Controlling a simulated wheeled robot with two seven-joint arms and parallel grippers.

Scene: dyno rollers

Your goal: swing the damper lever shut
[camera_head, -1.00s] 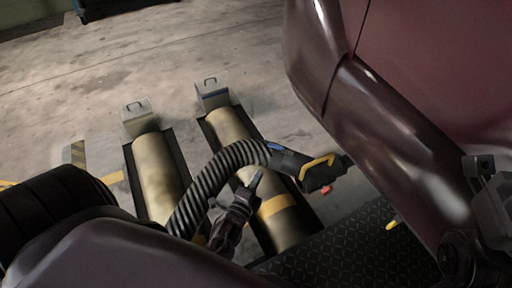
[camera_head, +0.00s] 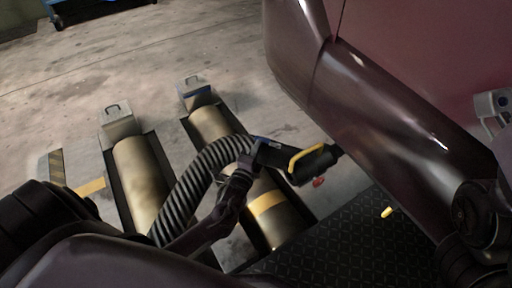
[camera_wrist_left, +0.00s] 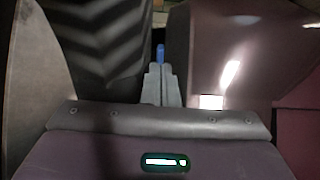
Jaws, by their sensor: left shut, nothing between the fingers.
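A ribbed dark hose (camera_head: 190,185) ends in a black nozzle (camera_head: 283,158) with a yellow handle (camera_head: 305,156) and a red knob (camera_head: 319,182). A small blue piece, which looks like the damper lever (camera_head: 262,140), sits at the hose end of the nozzle. My left gripper (camera_head: 250,156) is beside the nozzle, close to that blue piece. In the left wrist view its grey fingers (camera_wrist_left: 160,78) are together and empty, and the blue tip (camera_wrist_left: 161,54) shows just past them. Contact with it cannot be told.
Two tan rollers lie in the floor frames, a left one (camera_head: 140,178) and a right one (camera_head: 262,200) with a yellow band. A black tread plate (camera_head: 325,235) lies at the lower right. Concrete floor (camera_head: 150,65) is open beyond the rollers. Large glossy dark surfaces fill the upper right.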

